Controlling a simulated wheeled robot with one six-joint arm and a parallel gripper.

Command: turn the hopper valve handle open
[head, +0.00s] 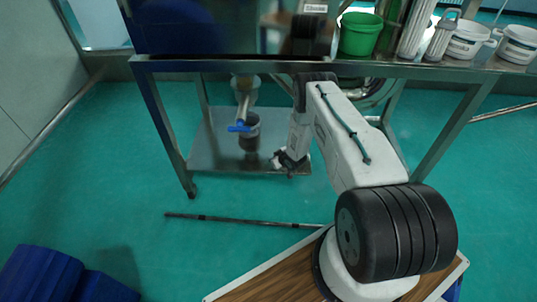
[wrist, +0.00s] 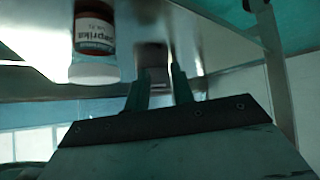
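The hopper valve's blue handle (head: 240,127) shows in the head view on the pipe (head: 245,90) that comes down under the table, and it points left, roughly level. My gripper (head: 286,163) hangs to the right of the handle and lower in the picture, apart from it. In the wrist view my gripper's two fingers (wrist: 158,82) stand apart with nothing held between them. The handle cannot be made out in the wrist view.
A dark jar (head: 249,133) stands below the valve over the steel lower shelf (head: 205,150); a labelled jar (wrist: 94,35) shows in the wrist view. Table legs flank the space. A green bucket (head: 360,35) and white containers stand on top. A dark rod (head: 240,220) lies on the floor.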

